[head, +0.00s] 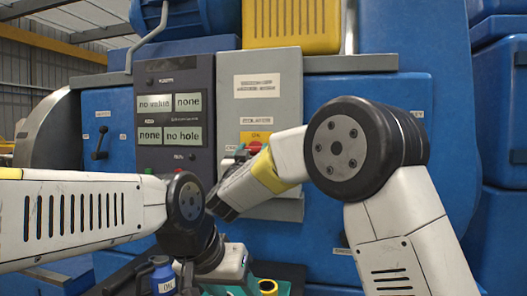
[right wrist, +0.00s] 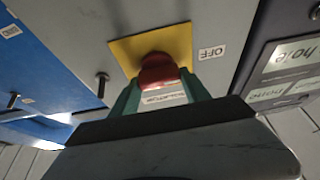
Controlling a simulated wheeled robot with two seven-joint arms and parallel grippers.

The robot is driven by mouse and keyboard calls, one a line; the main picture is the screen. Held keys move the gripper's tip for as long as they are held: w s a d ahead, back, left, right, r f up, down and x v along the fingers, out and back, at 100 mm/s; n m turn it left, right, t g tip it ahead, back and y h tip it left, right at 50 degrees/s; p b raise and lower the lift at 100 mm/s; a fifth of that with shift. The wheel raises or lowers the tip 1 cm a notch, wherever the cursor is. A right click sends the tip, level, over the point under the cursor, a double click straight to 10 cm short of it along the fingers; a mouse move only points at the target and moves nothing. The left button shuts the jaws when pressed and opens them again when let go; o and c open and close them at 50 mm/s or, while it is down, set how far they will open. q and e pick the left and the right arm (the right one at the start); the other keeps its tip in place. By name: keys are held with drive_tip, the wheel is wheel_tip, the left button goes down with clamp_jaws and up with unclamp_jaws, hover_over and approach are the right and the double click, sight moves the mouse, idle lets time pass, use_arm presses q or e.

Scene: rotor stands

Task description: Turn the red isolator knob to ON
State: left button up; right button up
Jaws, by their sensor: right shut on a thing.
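The red isolator knob (right wrist: 160,72) sits on a yellow plate (right wrist: 122,52) on the grey isolator panel. In the head view the red knob (head: 254,147) is mostly covered by my right arm. My right gripper (right wrist: 160,92) has its green fingers on both sides of the knob, shut on it. An OFF label (right wrist: 211,53) is beside the plate in the right wrist view.
A dark panel (head: 175,120) with small displays stands left of the isolator panel (head: 285,62). A bolt-like post (right wrist: 102,84) sticks out near the yellow plate. A blue oil can (head: 163,277) and a yellow ring (head: 268,287) are at the bottom.

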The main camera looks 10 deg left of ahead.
drive_tip(key=shift+m, duration=0.4)
drive_tip(key=m+h, duration=0.2)
drive_tip(key=m, duration=0.1)
drive_tip(key=m+h, duration=0.1)
drive_tip(key=m, duration=0.2)
drive_tip(key=shift+g+h, duration=0.4)
drive_tip(key=m+g+h, duration=0.1)
drive_tip(key=m, duration=0.2)
drive_tip(key=m+h, duration=0.1)
drive_tip(key=m, duration=0.2)
drive_tip(key=shift+f+m+g, duration=0.1)
drive_tip(key=shift+m+g, duration=0.2)
drive_tip(key=shift+g, duration=0.1)
drive_tip(key=m+g, duration=0.1)
drive_tip(key=m, duration=0.1)
drive_tip(key=m+h, duration=0.1)
drive_tip(key=m, duration=0.2)
drive_tip(key=shift+g, duration=0.4)
drive_tip(key=shift+m+g, duration=0.8)
drive_tip(key=shift+m, duration=1.2)
drive_tip(key=o, duration=1.4)
drive_tip(key=shift+c, duration=0.2)
